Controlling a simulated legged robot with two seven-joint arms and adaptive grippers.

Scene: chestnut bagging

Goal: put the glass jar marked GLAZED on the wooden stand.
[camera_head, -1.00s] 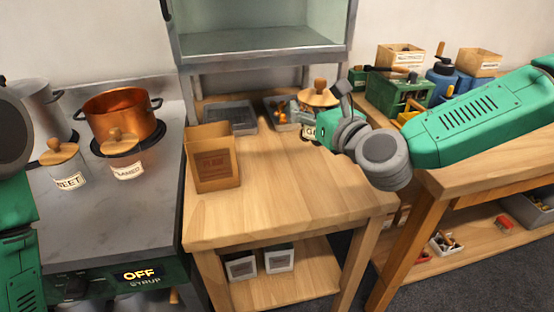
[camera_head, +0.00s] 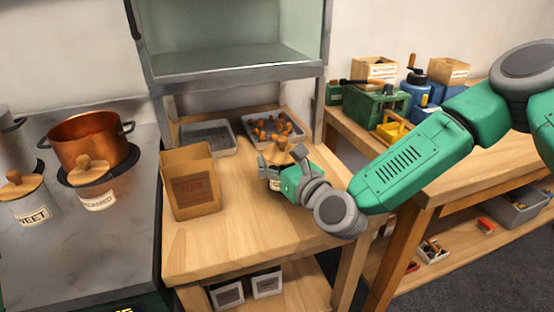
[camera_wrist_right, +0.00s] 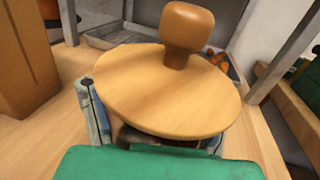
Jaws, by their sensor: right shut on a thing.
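My right gripper (camera_head: 285,180) is shut on a glass jar (camera_head: 275,183) with a round wooden lid and knob. Its label is mostly hidden by the gripper, so I cannot read it now. In the right wrist view, the lid (camera_wrist_right: 150,90) fills the middle and the fingers flank the jar below it. The jar is over the right side of the wooden table (camera_head: 240,230); I cannot tell whether it touches the top. I cannot make out a separate wooden stand. My left gripper is out of view.
A brown box (camera_head: 190,185) stands left of the held jar. Behind are an empty grey tray (camera_head: 208,137) and a tray of chestnuts (camera_head: 296,143). Two lidded jars (camera_head: 95,187) (camera_head: 32,200) and a copper pot (camera_head: 92,147) are on the stove. The table's front is clear.

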